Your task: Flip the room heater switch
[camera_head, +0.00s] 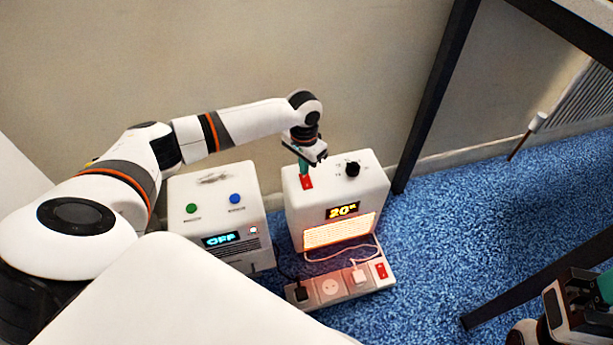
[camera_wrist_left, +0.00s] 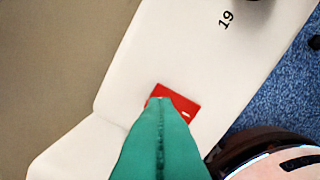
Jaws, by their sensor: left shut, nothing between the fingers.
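The room heater (camera_head: 333,211) is a white box on the blue carpet, with a glowing orange grille, a display reading about 20 and a black knob (camera_head: 352,169) on top. Its red switch (camera_head: 307,183) is on the top face, left of the knob. The switch also shows in the left wrist view (camera_wrist_left: 178,102). My left gripper (camera_head: 304,172) is shut and empty, its green fingertips pointing down at the switch. In the left wrist view the fingertips (camera_wrist_left: 160,103) overlap the switch's edge; whether they touch it I cannot tell. My right gripper (camera_head: 580,305) is partly cut off at the lower right edge.
A second white box (camera_head: 217,205) with green and blue buttons and an OFF display stands left of the heater. A power strip (camera_head: 335,286) with plugs and a red switch lies in front. Dark table legs (camera_head: 432,100) stand to the right.

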